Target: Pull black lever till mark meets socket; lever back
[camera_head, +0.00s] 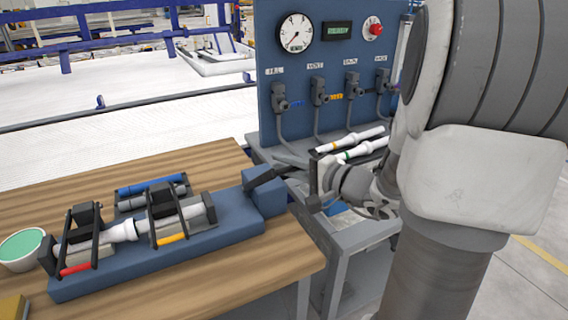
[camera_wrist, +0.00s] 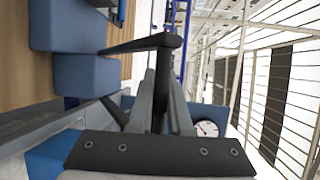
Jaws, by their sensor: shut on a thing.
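The black lever (camera_head: 266,177) rises at a slant from the right end of the blue pipe fixture (camera_head: 215,237). My gripper (camera_head: 292,172) is at the lever's outer end. In the wrist view, the grey fingers of my gripper (camera_wrist: 161,98) are shut on the lever's handle, and the lever (camera_wrist: 140,44) reaches left toward the blue block. A white pipe (camera_head: 190,214) lies in the fixture, running toward a wider white socket piece (camera_head: 125,231) on the left. Black clamps with a red handle (camera_head: 76,269) and an orange handle (camera_head: 173,239) stand over them. The mark is too small to make out.
A blue panel (camera_head: 335,60) with a gauge and valves stands behind. White pipes (camera_head: 350,140) lie on a rack beside my gripper. A green-filled bowl (camera_head: 22,247) sits at the far left of the wooden table (camera_head: 215,285).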

